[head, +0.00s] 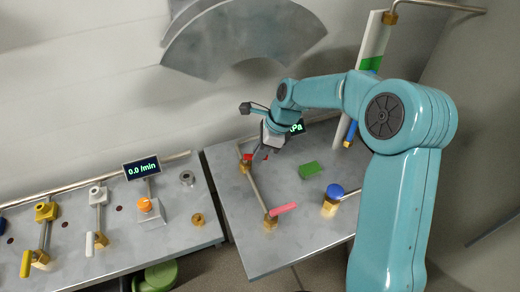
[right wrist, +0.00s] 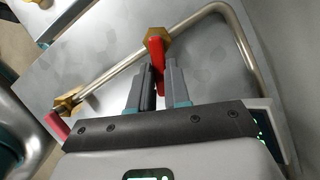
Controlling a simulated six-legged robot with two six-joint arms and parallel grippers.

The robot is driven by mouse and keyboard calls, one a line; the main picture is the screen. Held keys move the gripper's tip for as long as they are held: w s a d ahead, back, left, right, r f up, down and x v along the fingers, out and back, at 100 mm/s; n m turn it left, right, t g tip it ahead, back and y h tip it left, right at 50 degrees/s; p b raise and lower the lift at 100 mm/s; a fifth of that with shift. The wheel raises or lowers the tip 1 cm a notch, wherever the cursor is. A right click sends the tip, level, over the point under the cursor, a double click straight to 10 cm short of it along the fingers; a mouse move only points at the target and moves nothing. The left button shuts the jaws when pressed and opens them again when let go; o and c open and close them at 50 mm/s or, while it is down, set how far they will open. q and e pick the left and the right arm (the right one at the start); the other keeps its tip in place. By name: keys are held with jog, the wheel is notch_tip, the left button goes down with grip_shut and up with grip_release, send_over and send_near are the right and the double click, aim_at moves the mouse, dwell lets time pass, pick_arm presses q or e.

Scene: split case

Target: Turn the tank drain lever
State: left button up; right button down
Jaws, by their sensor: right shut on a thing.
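A red lever (right wrist: 156,48) sits on a brass valve (right wrist: 160,34) on a metal pipe in the right wrist view. My right gripper (right wrist: 160,72) is shut on the red lever, with one finger on each side of it. In the head view my right gripper (head: 268,147) is at the far left part of the right table, and it hides much of the red lever. A pink lever (head: 285,208) sits on another brass valve (head: 270,222) at the near end of the same pipe. No label tells which lever is the tank drain. My left gripper is not in view.
A blue knob (head: 334,191) and a green patch (head: 311,170) are on the right table (head: 300,245).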

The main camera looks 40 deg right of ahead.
jog(key=n+p, duration=0.1)
jog(key=w+n+p, duration=0.1)
jog(key=n+g+p, duration=0.1)
jog(key=shift+w+d+r+n+y+p, duration=0.15)
jog(key=shift+d+r+n+y+p, duration=0.15)
jog(key=shift+y, duration=0.1)
jog(key=shift+w+f+n+g, duration=0.2)
jog(key=shift+f+n+g, duration=0.1)
jog(key=shift+n, duration=0.2)
jog(key=c, duration=1.1)
grip_release()
jog(key=shift+d+r, duration=0.1)
